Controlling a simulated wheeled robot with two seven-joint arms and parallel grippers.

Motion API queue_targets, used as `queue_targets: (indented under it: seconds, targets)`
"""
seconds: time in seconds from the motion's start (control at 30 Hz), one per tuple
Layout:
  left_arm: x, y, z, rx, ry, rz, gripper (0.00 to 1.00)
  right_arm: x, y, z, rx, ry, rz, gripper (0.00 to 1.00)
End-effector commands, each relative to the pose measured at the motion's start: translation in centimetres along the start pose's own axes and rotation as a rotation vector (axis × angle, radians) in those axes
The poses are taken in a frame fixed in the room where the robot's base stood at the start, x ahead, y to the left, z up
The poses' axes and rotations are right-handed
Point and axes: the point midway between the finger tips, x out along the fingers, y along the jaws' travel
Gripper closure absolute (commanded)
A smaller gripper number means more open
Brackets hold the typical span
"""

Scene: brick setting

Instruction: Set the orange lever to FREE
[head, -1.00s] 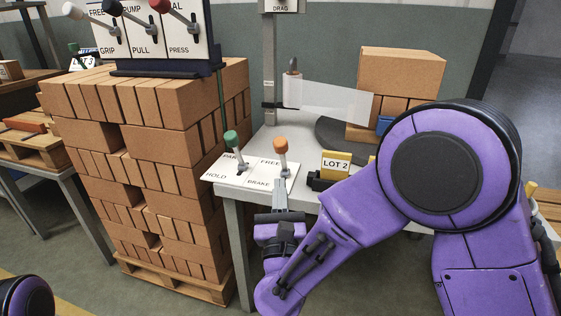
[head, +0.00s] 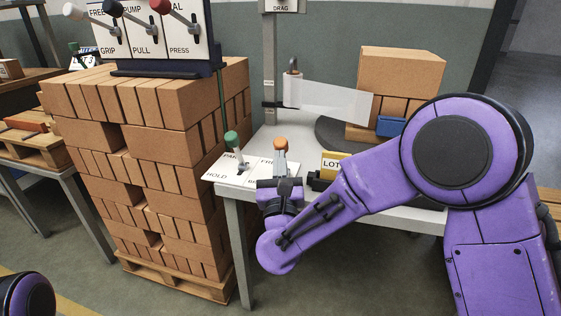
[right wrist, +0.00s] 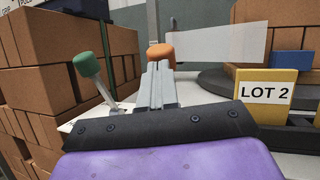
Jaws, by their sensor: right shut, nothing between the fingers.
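The orange lever (head: 281,143) stands on the right part of a white switch plate (head: 222,172) at the table's near left corner. Labels FREE, partly covered, and BRAKE belong to its side. Its orange knob also shows in the right wrist view (right wrist: 160,54). My right gripper (head: 282,168) is shut and empty, its fingertips just in front of the lever, below the knob. The fingers hide the lever's shaft and base, so I cannot tell its exact setting or whether they touch. They also show in the right wrist view (right wrist: 158,78). My left gripper is out of view.
A green lever (head: 231,140) stands just left, by PARK and HOLD. A yellow LOT 2 sign (head: 331,163) is close on the right. A tall brick stack (head: 150,125) rises left of the table. Bricks and a blue block (head: 398,127) sit on a dark turntable behind.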

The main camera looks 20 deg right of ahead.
Motion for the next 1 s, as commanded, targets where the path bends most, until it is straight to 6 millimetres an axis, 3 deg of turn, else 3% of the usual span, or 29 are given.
queue_targets:
  seconds: [0.4,0.7,1.0]
  targets:
    - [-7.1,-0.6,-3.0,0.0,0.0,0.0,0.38,3.9,-1.2,1.9,0.074,0.263,-0.008,1.0]
    - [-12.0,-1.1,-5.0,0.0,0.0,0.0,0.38,7.2,-2.1,1.3,0.145,0.528,-0.006,1.0]
    - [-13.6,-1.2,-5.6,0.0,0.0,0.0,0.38,9.6,-2.6,-0.1,0.2,0.735,-0.004,1.0]
